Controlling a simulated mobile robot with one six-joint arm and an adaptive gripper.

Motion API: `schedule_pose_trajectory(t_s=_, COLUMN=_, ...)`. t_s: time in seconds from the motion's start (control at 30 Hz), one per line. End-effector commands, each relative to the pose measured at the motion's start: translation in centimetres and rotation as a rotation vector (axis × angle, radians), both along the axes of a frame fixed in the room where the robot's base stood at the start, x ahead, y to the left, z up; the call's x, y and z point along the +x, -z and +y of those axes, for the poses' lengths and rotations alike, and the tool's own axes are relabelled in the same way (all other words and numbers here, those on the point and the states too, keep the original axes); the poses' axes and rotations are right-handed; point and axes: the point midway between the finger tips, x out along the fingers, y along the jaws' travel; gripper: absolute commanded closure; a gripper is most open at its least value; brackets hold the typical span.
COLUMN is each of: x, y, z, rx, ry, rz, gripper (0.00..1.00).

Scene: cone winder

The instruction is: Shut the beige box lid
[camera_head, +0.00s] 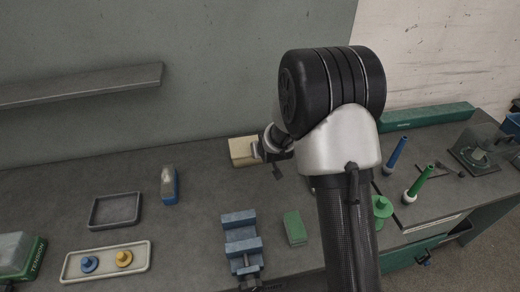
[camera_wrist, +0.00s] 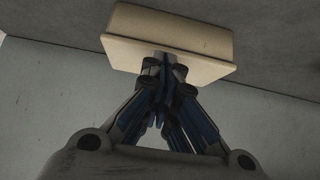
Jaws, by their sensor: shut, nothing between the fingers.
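The beige box (camera_head: 241,150) stands at the back of the bench, near the wall. In the wrist view it fills the top middle, with its body (camera_wrist: 175,27) and a paler, slightly overhanging lid (camera_wrist: 125,52). The lid appears to lie flat along the body, with no clear gap; I cannot tell if it is fully shut. My gripper (camera_head: 262,152) is at the box's right side in the head view. In the wrist view my gripper (camera_wrist: 164,65) is shut and empty, its fingertips overlapping the lid; contact is unclear.
A blue block with a grey top (camera_head: 169,186), a dark tray (camera_head: 115,224), a blue vise (camera_head: 241,240) and a green block (camera_head: 295,228) stand nearer on the bench. Green and blue spindles (camera_head: 418,183) stand at right. A shelf (camera_head: 80,86) juts from the wall.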

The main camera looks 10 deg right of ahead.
Motion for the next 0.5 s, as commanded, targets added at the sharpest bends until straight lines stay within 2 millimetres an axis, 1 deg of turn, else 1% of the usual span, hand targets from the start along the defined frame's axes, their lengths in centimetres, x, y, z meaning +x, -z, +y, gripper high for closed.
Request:
schedule_pose_trajectory(t_s=0.03, x=0.0, y=0.8, z=0.0, rx=0.000, ry=0.000, rz=-0.001, gripper=1.00)
schedule_pose_trajectory(t_s=0.2, x=0.0, y=1.9, z=0.0, rx=0.000, ry=0.000, rz=-0.001, gripper=1.00)
schedule_pose_trajectory(t_s=0.5, x=-0.1, y=2.7, z=0.0, rx=0.000, ry=0.000, rz=-0.001, gripper=1.00)
